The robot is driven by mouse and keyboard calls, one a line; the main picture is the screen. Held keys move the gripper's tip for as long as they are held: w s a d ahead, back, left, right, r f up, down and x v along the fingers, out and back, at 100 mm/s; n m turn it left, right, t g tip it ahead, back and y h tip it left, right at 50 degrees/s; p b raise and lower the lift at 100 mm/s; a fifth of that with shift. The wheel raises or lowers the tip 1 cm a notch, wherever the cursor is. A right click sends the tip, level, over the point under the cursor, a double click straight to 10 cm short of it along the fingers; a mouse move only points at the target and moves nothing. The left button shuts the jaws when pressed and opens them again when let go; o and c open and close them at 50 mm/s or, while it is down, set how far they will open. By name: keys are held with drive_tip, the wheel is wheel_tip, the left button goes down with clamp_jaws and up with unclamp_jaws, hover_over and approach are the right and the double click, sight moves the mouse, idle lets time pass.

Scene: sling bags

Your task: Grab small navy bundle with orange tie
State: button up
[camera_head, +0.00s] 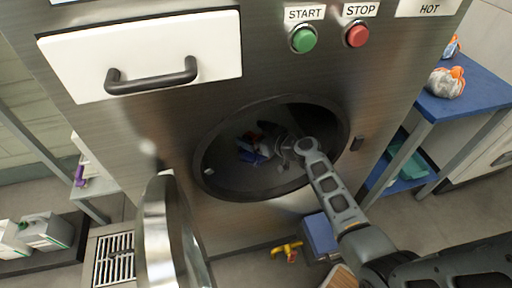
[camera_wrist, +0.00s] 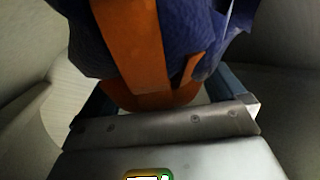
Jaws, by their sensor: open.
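The navy bundle (camera_wrist: 206,32) with its wide orange tie (camera_wrist: 135,45) fills the upper middle of the wrist view, very close to the camera. My gripper (camera_wrist: 165,92) is open, with one finger on either side of the bundle's lower, orange part. I cannot tell whether the fingers touch it. In the head view my gripper (camera_head: 285,152) is inside the round drum opening (camera_head: 222,180). Blue, red and pale items (camera_head: 253,150) lie beside it on the drum floor; which one is the navy bundle is too small to tell.
The open round door (camera_head: 168,235) stands at the lower left. A blue table (camera_head: 475,98) at the right holds a pale bag with an orange tie (camera_head: 446,82). A yellow item (camera_head: 287,250) lies on the floor below.

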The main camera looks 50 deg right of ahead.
drive_tip(key=shift+c, duration=0.5)
drive_tip(key=c, duration=1.2)
drive_tip(key=shift+r, duration=0.15)
